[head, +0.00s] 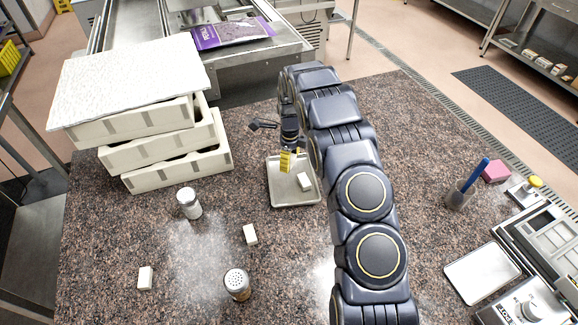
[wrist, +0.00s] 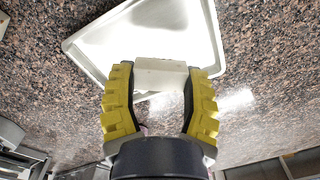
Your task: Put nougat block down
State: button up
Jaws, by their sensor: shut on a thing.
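My gripper (wrist: 160,85) is shut on a white nougat block (wrist: 158,73), with one yellow finger on each side of it. In the wrist view the block overlaps the edge of a shallow metal tray (wrist: 90,42); the gap beneath it is unclear. In the head view my gripper (head: 287,161) is low over the far part of the tray (head: 281,198). A white block (head: 305,181) shows over the tray just right of the yellow finger; I cannot tell whether it is the held one. My arm stands close on the right.
Two more white blocks (head: 250,234) (head: 145,278) lie on the speckled counter, near a white-topped jar (head: 190,204) and a shaker (head: 236,284). Stacked cream trays (head: 165,155) stand left. A blue-handled tool in a cup (head: 460,195) and a scale (head: 524,303) are right.

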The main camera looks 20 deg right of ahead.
jog(key=shift+w+d+f, duration=0.25)
jog(key=shift+w+f, duration=0.6)
jog(key=shift+f, duration=1.6)
jog(key=shift+f, duration=0.1)
jog(key=o, duration=0.6)
jog(key=shift+c, duration=0.2)
